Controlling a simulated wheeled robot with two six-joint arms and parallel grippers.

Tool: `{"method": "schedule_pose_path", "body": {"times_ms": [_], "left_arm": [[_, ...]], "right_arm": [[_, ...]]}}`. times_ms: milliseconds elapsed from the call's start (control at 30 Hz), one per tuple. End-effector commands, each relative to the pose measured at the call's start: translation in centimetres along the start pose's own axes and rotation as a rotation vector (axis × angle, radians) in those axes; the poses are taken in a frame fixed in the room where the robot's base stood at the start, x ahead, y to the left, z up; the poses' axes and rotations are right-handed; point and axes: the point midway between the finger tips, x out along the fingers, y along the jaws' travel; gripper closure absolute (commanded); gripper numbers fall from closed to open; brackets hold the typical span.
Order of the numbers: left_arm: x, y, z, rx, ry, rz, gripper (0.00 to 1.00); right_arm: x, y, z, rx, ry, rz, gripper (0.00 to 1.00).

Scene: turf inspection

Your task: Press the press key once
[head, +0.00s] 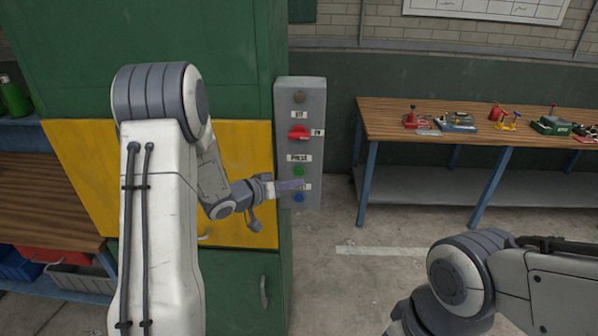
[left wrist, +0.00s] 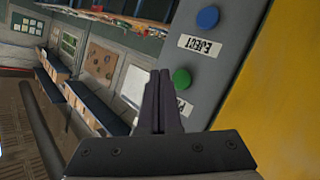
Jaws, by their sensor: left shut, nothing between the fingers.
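A grey control panel (head: 314,113) stands upright beside the green and yellow cabinet in the head view. Its green press key (head: 299,171) sits below the label PRESS (head: 299,158). My left gripper (head: 301,185) is shut and empty, in front of the panel just below the green key, partly covering the label under it. In the left wrist view the shut fingers (left wrist: 158,78) point up at the panel (left wrist: 200,61), left of the green key (left wrist: 181,79). I cannot tell whether they touch the panel. My right gripper is out of view.
The panel also has a red switch (head: 298,132), a dark round knob (head: 299,97) and a blue key (head: 299,198), labelled EJECT in the left wrist view. A workbench (head: 440,110) with tools stands right. The green cabinet (head: 240,50) is close on the left.

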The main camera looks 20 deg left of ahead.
Motion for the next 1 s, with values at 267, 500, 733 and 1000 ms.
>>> {"method": "schedule_pose_path", "body": {"times_ms": [267, 500, 733, 1000], "left_arm": [[1.6, -1.1, -1.2, 0.0, -0.002, 0.001, 1.0], [1.8, -1.3, -1.3, 0.0, -0.001, 0.001, 1.0], [1.8, -1.3, -1.3, 0.0, -0.001, 0.0, 1.0], [1.8, -1.3, -1.3, 0.0, -0.001, 0.0, 1.0]], "right_arm": [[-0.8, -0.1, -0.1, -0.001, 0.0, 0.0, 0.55], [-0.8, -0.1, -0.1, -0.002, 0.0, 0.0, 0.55], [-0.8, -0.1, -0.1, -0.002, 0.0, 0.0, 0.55], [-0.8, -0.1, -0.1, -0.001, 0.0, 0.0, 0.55]]}}
